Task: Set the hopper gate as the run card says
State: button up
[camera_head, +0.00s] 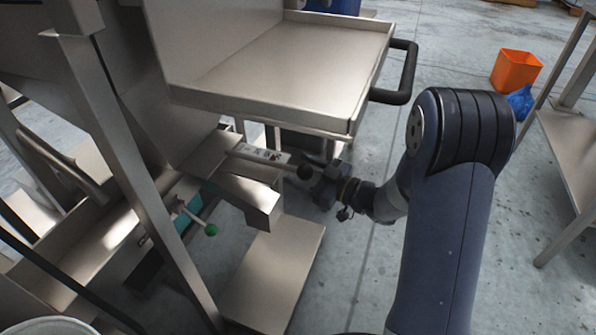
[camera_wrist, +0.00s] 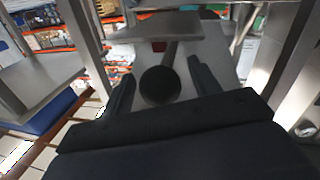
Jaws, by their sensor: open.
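The hopper gate lever ends in a black ball knob (camera_head: 305,172), on a rod that comes out beside a pale scale plate (camera_head: 258,154) with small dark and red marks, too small to read. My gripper (camera_head: 322,186) is at the knob, under the tray's front edge. In the wrist view the knob (camera_wrist: 160,85) sits between my two open fingers (camera_wrist: 161,74), with a gap visible on each side. The rod (camera_wrist: 169,50) runs away from the knob. I cannot make out a run card in either view.
A steel tray (camera_head: 270,100) with a black handle (camera_head: 405,72) overhangs my gripper. A second lever with a green knob (camera_head: 211,230) is at lower left. A slanted steel post (camera_head: 130,170) stands left. An orange bin (camera_head: 515,70) and steel table (camera_head: 572,145) are at right.

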jog(key=shift+x, duration=0.8)
jog(key=shift+c, duration=0.5)
jog(key=c, duration=1.2)
jog(key=shift+a, duration=0.1)
